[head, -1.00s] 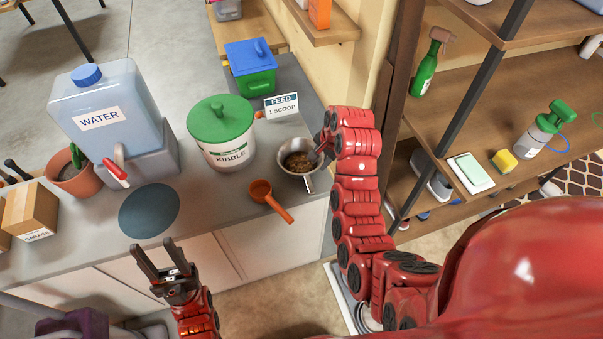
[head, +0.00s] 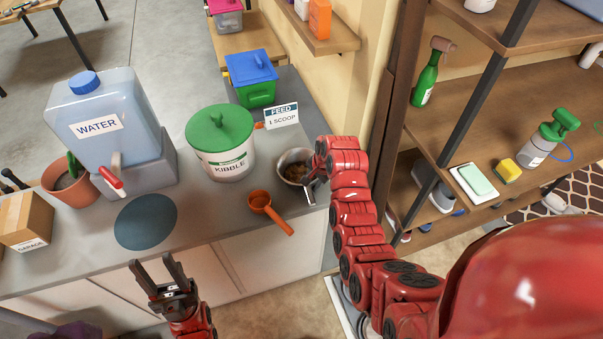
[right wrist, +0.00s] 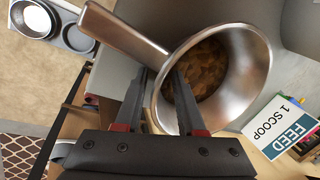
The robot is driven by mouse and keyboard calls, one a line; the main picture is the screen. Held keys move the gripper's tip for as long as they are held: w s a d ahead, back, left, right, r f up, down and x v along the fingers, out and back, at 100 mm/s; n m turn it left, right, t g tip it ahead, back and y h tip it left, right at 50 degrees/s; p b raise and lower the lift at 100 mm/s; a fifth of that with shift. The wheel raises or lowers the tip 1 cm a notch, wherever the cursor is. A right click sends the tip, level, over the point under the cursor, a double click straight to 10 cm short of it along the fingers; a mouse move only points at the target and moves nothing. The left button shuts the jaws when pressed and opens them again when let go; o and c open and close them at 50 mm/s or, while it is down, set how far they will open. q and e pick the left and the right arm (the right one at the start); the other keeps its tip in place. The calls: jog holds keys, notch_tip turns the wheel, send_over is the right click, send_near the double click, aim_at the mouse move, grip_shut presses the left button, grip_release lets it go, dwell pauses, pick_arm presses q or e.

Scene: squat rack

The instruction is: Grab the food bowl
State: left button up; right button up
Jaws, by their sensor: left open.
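The food bowl (head: 291,158) is a metal bowl with a handle, holding brown kibble, near the counter's right edge. In the right wrist view the bowl (right wrist: 250,60) fills the upper middle and its handle points up and left. My right gripper (right wrist: 160,75) straddles the bowl's near wall, one finger inside the bowl and one outside. The fingers stand apart with visible room around the wall. In the head view its fingertips (head: 308,178) are partly hidden by the arm and bowl. My left gripper (head: 157,263) is open and empty in front of the counter.
A kibble tub (head: 221,150), orange scoop (head: 262,203) and feed sign (head: 282,116) stand close to the bowl. A water jug (head: 100,125) and blue-grey round mat (head: 146,222) lie further left. A shelf (head: 460,120) rises right. A bowl stand (right wrist: 60,20) is on the floor.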

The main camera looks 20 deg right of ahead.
grip_shut()
dwell(1.4)
